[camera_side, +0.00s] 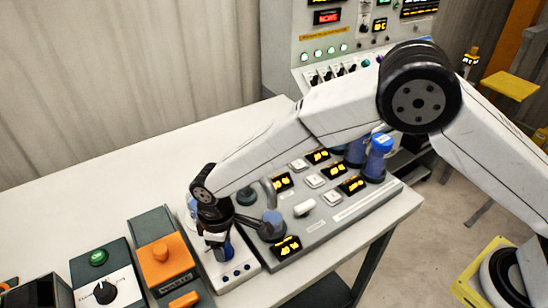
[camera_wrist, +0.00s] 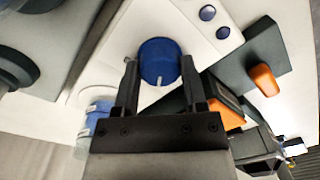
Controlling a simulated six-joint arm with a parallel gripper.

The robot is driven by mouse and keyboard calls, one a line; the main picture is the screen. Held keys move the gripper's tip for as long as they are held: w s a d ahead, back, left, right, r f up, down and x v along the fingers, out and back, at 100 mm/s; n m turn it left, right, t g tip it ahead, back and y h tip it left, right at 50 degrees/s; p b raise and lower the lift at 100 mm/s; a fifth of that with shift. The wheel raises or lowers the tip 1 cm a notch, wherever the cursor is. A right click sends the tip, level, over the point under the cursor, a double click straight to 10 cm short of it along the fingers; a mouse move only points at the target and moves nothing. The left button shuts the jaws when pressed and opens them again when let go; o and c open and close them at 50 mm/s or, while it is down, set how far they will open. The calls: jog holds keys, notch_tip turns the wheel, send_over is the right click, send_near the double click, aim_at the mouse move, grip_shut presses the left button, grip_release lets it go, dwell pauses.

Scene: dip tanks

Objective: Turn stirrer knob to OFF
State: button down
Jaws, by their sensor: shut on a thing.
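A round blue knob (camera_wrist: 158,55) with a short white pointer line sits on a white unit (camera_wrist: 112,48) in the wrist view. The line points toward my gripper's palm. My gripper (camera_wrist: 158,62) has one finger on each side of the knob and is shut on it. In the side view my gripper (camera_side: 217,240) reaches down over the white unit (camera_side: 238,272), and some blue shows beside the fingers. No OFF mark is readable by this knob.
Left of the white unit stand a box with an orange button (camera_side: 165,260) and a dark box with a black dial (camera_side: 104,292) and green button (camera_side: 98,257). Right is a grey panel (camera_side: 335,219) with yellow displays. The table's back left is clear.

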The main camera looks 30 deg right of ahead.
jog(key=shift+n, duration=1.1)
jog(key=shift+c, duration=0.7)
grip_release()
jog(key=shift+w+r, duration=0.15)
jog(key=shift+r, duration=3.75)
jog(key=shift+d, duration=0.1)
